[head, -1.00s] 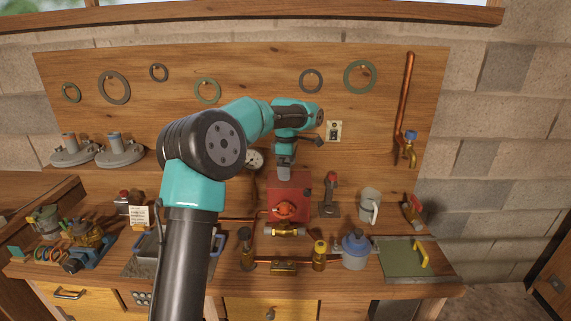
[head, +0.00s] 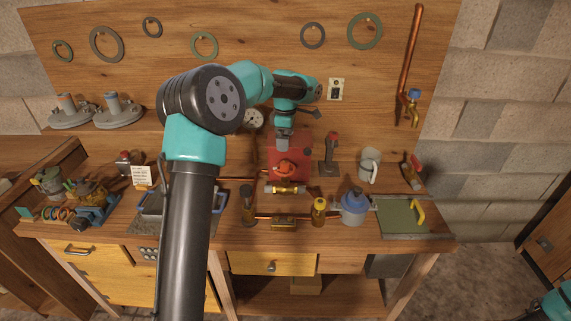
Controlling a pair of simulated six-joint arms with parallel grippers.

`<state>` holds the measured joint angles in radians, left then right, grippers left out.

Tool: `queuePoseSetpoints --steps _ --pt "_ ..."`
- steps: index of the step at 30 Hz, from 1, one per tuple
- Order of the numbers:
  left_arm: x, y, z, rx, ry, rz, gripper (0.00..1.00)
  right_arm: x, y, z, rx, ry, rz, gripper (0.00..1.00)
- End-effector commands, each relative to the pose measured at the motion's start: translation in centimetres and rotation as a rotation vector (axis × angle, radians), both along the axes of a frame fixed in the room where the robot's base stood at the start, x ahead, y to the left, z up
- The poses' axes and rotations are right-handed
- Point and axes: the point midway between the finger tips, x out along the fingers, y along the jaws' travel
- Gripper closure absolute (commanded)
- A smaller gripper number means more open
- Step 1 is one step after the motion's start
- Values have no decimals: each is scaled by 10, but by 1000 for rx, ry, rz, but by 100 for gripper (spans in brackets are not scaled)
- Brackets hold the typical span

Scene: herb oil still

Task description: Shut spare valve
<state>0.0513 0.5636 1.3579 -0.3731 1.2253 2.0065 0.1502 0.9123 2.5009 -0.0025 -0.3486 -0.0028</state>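Which fitting is the spare valve is not clear. A valve with a red handle (head: 413,170) stands at the right end of the bench. A tap with a blue handle (head: 412,100) hangs on the copper pipe on the back board. A red box with an orange-red knob (head: 284,169) stands mid-bench. My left arm reaches across the bench, and its gripper end (head: 284,133) is above or behind the red box; its fingers cannot be made out. Only a teal piece of my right arm shows at the bottom right corner; its gripper is out of view.
Brass fittings on a copper pipe (head: 284,222), a blue-topped grey jar (head: 354,206), a grey mug (head: 369,166) and a green board with a yellow handle (head: 399,216) crowd the bench. A red-topped lever (head: 331,152) stands right of the box. My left arm hides part of the bench.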

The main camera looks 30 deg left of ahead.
Motion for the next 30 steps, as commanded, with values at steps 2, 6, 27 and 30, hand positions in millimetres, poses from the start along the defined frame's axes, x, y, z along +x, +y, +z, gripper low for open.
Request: queuePoseSetpoints --steps 2,6,27,30 --pt "0 0 -13 0 3 0 0 0 0 0 0 0 0 57" --pt "-1 0 -35 -1 3 2 0 0 0 0 0 0 0 57" --pt "0 0 -114 -1 0 1 0 0 0 0 0 0 0 57" --pt "0 0 -115 -1 0 1 0 0 0 0 0 0 0 57"
